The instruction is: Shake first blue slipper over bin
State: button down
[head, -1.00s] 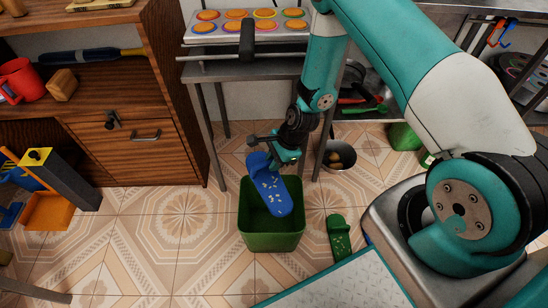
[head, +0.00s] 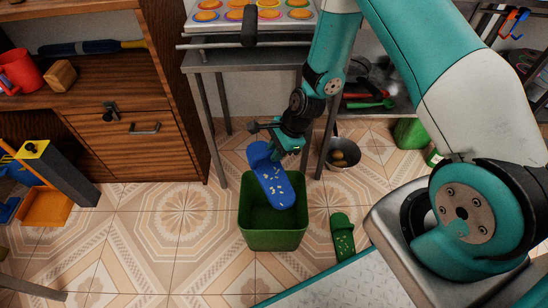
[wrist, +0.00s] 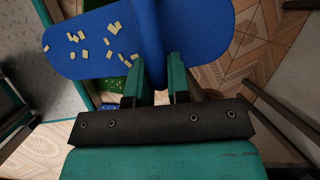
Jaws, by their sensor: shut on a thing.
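The blue slipper (head: 271,178) hangs above the green bin (head: 272,240), tilted with its toe end down to the right. Several small pale yellow bits lie on its sole. It also shows in the wrist view (wrist: 200,25), with bits (wrist: 115,30) on its left part. My gripper (head: 284,148) is shut on the slipper near its upper end; in the wrist view its fingers (wrist: 154,85) pinch a blue upright part. The bin's inside is dark and partly hidden by the slipper. A green slipper (head: 342,240) with pale bits lies on the floor right of the bin.
A metal table (head: 245,60) with a muffin tray stands behind the bin. A wooden cabinet (head: 140,150) is at the left, with an orange dustpan (head: 45,207) in front. A pan (head: 341,153) lies on the floor behind. The tiled floor left of the bin is clear.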

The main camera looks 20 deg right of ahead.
aim_at(276, 164)
jog(key=shift+s+f, duration=0.1)
jog(key=shift+f, duration=2.8)
jog(key=shift+r, duration=0.25)
